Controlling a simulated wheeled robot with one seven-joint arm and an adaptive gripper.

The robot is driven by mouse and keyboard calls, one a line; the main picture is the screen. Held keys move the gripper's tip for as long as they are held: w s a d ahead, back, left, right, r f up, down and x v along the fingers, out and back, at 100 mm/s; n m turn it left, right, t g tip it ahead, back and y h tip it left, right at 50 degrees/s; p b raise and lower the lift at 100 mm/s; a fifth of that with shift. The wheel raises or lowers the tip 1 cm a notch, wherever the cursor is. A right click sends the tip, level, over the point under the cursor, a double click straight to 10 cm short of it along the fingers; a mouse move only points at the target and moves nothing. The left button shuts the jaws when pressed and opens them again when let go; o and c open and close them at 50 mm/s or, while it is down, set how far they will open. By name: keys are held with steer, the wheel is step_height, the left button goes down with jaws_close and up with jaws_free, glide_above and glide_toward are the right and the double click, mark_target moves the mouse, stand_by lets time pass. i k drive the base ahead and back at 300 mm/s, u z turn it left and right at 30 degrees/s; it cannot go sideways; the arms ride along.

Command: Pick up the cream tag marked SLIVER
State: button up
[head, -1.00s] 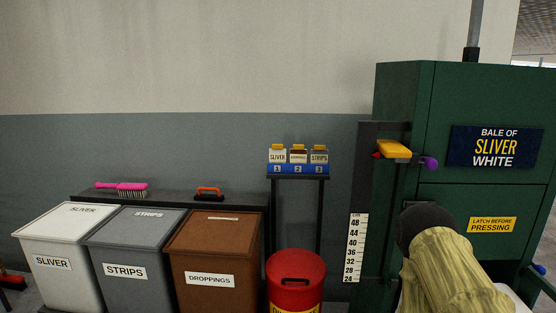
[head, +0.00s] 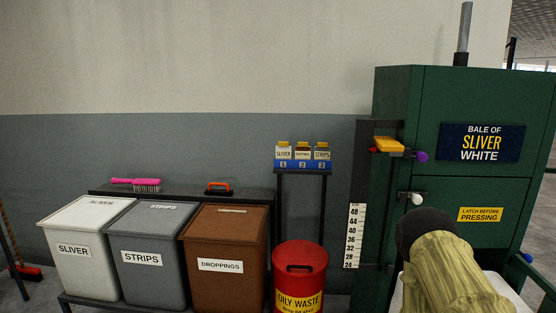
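The cream tag marked SLIVER (head: 283,152) stands upright at the left of a row of three on a small blue rack (head: 303,165). It has a yellow top and sits over the number 1. A brown-topped tag (head: 303,152), its small label probably DROPPINGS, stands in the middle over 2. A grey tag marked STRIPS (head: 322,152) stands at the right over 3. My arm, in a yellowish sleeve with a dark rounded joint, shows at the lower right. My gripper is not in view, and nothing visible touches the tags.
A green press (head: 390,240) stands right of the rack, with a yellow handle (head: 388,144) jutting out. A red oily waste bin (head: 300,258) stands below the rack. White (head: 85,280), grey (head: 150,285) and brown (head: 215,285) bins line up left. The wall behind is bare.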

mark_target(283, 151)
steer(key=u, duration=1.3)
steer(key=i, duration=1.95)
steer(key=z, duration=1.2)
steer(key=i, duration=0.55)
steer(key=z, duration=0.5)
